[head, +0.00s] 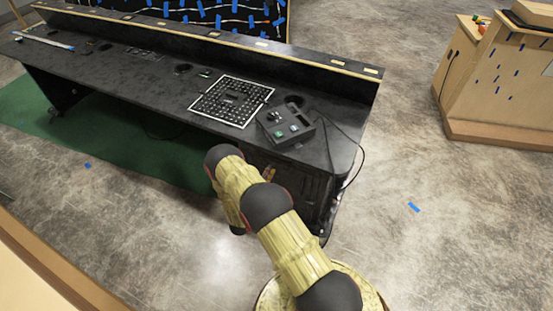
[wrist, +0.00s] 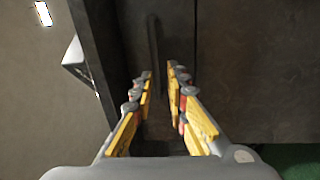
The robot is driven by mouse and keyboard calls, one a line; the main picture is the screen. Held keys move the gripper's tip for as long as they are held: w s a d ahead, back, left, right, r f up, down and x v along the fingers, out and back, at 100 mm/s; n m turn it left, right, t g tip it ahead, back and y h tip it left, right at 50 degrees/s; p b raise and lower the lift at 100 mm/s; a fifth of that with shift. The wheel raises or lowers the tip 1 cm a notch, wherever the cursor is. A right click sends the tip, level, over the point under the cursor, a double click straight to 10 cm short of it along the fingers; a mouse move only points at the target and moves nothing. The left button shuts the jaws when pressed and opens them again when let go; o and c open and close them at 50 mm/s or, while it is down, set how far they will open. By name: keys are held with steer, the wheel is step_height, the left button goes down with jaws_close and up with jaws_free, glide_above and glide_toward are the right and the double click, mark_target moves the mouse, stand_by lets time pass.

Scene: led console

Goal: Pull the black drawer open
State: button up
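The black drawer (head: 308,190) is in the dark cabinet under the right end of the black console in the head view, partly hidden by my arm. Its dark front (wrist: 220,60) fills much of the wrist view and looks closed. A thin dark vertical handle (wrist: 153,45) shows on it, running down toward the gap between my fingers. My gripper (wrist: 159,72) is open, with its yellow fingers apart on either side of the handle's line. Whether the fingertips touch the handle or front cannot be told. In the head view only a small part of the gripper (head: 270,173) shows.
The console top (head: 150,70) holds a black and white grid board (head: 232,101) and a control box (head: 286,124) with a cable hanging over the right edge. A wooden cabinet (head: 495,85) stands at the right.

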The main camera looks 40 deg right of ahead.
mark_target(277, 159)
steer(key=shift+h, duration=0.3)
steer(key=shift+s+r+b+x, duration=0.15)
steer(key=shift+b+x, duration=0.25)
steer(key=shift+x, duration=1.5)
steer(key=shift+s+r+b+x, duration=0.1)
steer(key=shift+b+x, duration=0.3)
steer(key=shift+x, duration=1.5)
steer(key=shift+c, duration=1.1)
jaws_close()
